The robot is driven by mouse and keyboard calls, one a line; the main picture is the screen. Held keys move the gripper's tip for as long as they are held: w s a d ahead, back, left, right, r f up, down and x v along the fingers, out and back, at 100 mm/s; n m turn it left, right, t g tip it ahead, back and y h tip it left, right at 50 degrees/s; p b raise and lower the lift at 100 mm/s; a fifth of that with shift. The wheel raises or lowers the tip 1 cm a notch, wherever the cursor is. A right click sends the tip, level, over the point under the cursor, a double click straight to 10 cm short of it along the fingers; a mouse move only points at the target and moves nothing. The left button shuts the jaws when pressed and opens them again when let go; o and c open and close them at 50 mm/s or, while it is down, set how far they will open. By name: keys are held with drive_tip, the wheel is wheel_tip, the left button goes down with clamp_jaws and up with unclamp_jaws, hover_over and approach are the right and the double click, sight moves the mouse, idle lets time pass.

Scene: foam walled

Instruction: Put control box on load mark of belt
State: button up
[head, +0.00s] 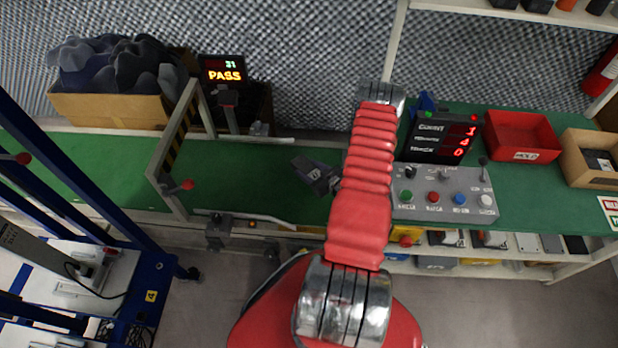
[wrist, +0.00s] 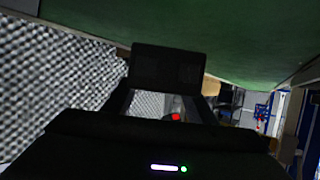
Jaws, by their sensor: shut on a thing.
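The control box appears to be the dark, block-shaped thing (wrist: 165,67) in the wrist view, held between the fingertips. My gripper (wrist: 165,88) is shut on it. In the head view my gripper (head: 320,176) shows as a small dark grey shape left of my red arm, over the green belt (head: 262,182). I cannot clearly separate the box from the gripper there, nor tell whether the box touches the belt. In the wrist view the belt (wrist: 230,40) fills the top. I cannot make out a load mark; my arm hides part of the belt.
A striped gate frame (head: 165,160) spans the belt at left, near a PASS display (head: 222,70). A button panel (head: 445,190), a count display (head: 440,138) and a red bin (head: 522,137) stand at right. A carton (head: 110,108) is at back left.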

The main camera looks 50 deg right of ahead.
drive_tip(key=shift+f, duration=0.45)
drive_tip(key=shift+f, duration=0.1)
drive_tip(key=shift+f, duration=2)
drive_tip(key=shift+f, duration=0.1)
drive_tip(key=o, duration=1.3)
drive_tip(key=shift+v, duration=3.8)
drive_tip(key=shift+w, duration=0.1)
